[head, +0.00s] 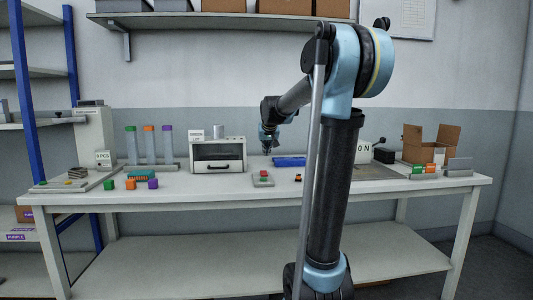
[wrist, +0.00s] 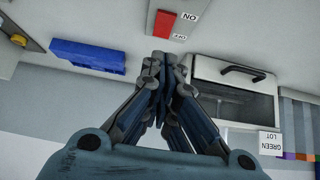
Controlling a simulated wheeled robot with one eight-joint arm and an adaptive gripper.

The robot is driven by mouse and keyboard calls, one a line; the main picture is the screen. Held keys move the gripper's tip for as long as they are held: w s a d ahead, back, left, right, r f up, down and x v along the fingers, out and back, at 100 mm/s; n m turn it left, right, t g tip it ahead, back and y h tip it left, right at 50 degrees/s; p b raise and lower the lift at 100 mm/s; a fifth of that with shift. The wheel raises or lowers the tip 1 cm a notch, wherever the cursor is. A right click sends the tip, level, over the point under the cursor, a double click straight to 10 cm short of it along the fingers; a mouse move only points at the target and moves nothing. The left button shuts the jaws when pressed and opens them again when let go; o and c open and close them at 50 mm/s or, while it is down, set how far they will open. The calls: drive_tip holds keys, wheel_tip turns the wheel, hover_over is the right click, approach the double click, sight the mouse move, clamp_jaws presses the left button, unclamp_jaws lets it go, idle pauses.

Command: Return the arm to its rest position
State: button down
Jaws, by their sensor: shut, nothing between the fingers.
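My gripper (head: 267,147) hangs from my bent blue-and-grey arm, above the back middle of the white table (head: 350,184). It points down in the head view. In the wrist view my gripper (wrist: 162,66) has its fingertips together with nothing between them. The wrist picture is turned upside down. No object touches the fingers as far as I can see.
Coloured cubes (head: 130,184) lie left. An open cardboard box (head: 432,147) stands right. A shelf (head: 220,22) hangs above.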

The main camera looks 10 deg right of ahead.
drive_tip(key=s+d+f+g, duration=0.1)
drive_tip(key=s+f+g, duration=0.1)
drive_tip(key=s+f, duration=0.6)
drive_tip(key=s+d+f+g, duration=0.1)
drive_tip(key=s+f, duration=0.8)
drive_tip(key=s, duration=1.3)
drive_tip(key=s+d+f+g, duration=0.2)
drive_tip(key=s+f, duration=0.7)
drive_tip(key=s, duration=0.5)
drive_tip(key=shift+s+f+g, duration=0.25)
drive_tip(key=shift+s+g, duration=0.15)
drive_tip(key=shift+g, duration=0.1)
drive_tip(key=shift+w, duration=0.1)
drive_tip(key=shift+w+f, duration=0.2)
drive_tip(key=shift+w, duration=0.15)
